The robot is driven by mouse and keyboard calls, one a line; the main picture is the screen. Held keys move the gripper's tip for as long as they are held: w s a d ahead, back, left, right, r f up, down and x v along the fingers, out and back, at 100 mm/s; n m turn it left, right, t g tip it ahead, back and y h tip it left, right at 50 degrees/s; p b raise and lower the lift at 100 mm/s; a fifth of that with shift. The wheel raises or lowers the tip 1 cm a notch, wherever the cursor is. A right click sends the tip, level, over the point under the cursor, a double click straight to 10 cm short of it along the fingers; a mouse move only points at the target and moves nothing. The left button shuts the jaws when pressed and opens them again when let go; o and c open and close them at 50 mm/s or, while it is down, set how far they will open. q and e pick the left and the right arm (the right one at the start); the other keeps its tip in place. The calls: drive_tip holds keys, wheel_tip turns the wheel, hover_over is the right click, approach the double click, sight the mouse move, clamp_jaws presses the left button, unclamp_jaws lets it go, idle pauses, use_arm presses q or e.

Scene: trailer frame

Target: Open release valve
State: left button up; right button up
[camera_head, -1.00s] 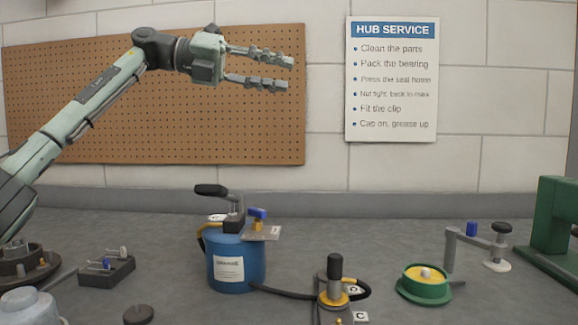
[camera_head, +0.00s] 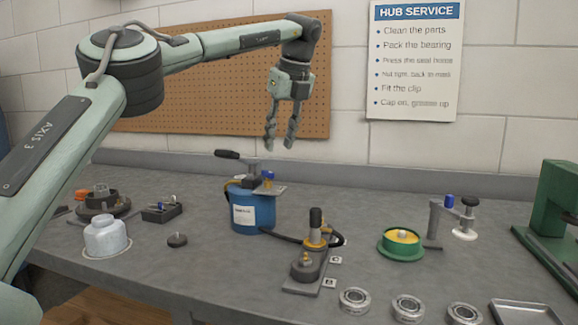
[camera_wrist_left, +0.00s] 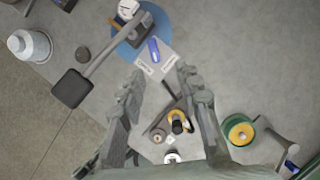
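A blue grease pump can (camera_head: 252,212) stands on the bench with a black-ended pump handle (camera_head: 228,154). A small blue valve lever (camera_head: 268,176) sits on a grey plate (camera_head: 270,189) at its top right. In the left wrist view the blue lever (camera_wrist_left: 154,50) lies between two small labels on the plate, too small to read. My left gripper (camera_head: 280,146) points down above the can, slightly right of the lever, and is open and empty. In the wrist view its fingers (camera_wrist_left: 160,84) straddle the space just below the lever, not touching it. My right gripper is not in view.
The pump handle (camera_wrist_left: 72,88) extends left of the lever. A dark hose runs from the can to a hub fixture (camera_head: 313,240). A green dish (camera_head: 400,243), bearing rings (camera_head: 408,307), a white jar (camera_head: 105,237) and a green press (camera_head: 555,215) stand around on the bench.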

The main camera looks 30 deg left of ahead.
sight(270, 172)
use_arm(q)
drive_tip(key=shift+n, duration=0.3)
drive_tip(key=x, duration=0.4)
drive_tip(key=a+x, duration=0.1)
drive_tip(key=x, duration=0.3)
drive_tip(key=shift+s+r, duration=0.15)
drive_tip(key=shift+s, duration=0.1)
drive_tip(key=shift+c, duration=0.2)
clamp_jaws()
